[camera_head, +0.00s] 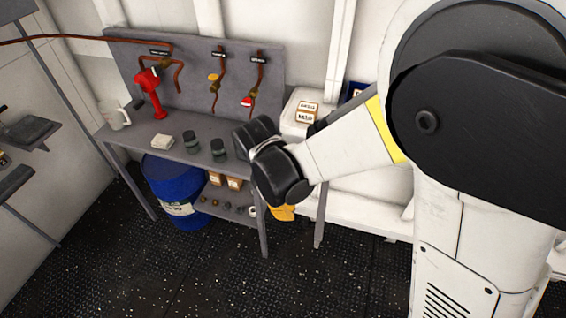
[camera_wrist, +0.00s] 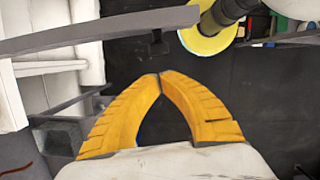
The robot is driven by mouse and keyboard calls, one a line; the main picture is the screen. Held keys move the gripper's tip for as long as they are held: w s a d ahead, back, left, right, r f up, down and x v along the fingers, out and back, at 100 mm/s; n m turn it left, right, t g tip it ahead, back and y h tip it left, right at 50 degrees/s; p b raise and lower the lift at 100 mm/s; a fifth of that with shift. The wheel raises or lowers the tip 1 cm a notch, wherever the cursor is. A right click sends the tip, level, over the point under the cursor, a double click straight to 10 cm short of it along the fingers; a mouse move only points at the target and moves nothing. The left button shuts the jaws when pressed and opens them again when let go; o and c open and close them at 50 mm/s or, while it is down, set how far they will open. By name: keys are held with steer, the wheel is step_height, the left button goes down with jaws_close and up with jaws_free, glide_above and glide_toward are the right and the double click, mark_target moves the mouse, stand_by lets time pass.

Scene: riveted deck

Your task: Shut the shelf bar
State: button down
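My gripper (camera_wrist: 159,76) shows in the wrist view as two yellow fingers whose tips meet, with nothing visible between them. In the head view my gripper (camera_head: 283,212) is mostly hidden behind my black wrist, low beside the right end of the grey workbench. A long grey bar (camera_wrist: 100,32) crosses the top of the wrist view, beyond and apart from the fingertips. I cannot tell whether it is the shelf bar or part of the bench frame. The lower shelf (camera_head: 222,196) is under the bench, its right part hidden by my arm.
The bench top (camera_head: 185,150) holds a mug (camera_head: 118,117), dark jars (camera_head: 191,142) and a white block (camera_head: 156,142). A blue drum (camera_head: 172,190) stands below. Small boxes (camera_head: 234,183) sit on the lower shelf. The black floor (camera_head: 180,270) in front is clear.

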mark_target(307, 219)
steer(key=d, duration=0.1)
steer(key=d+f, duration=0.1)
steer(key=d, duration=0.1)
steer(key=s+d+f, duration=0.1)
steer(key=shift+d+f, duration=0.2)
steer(key=shift+d, duration=0.2)
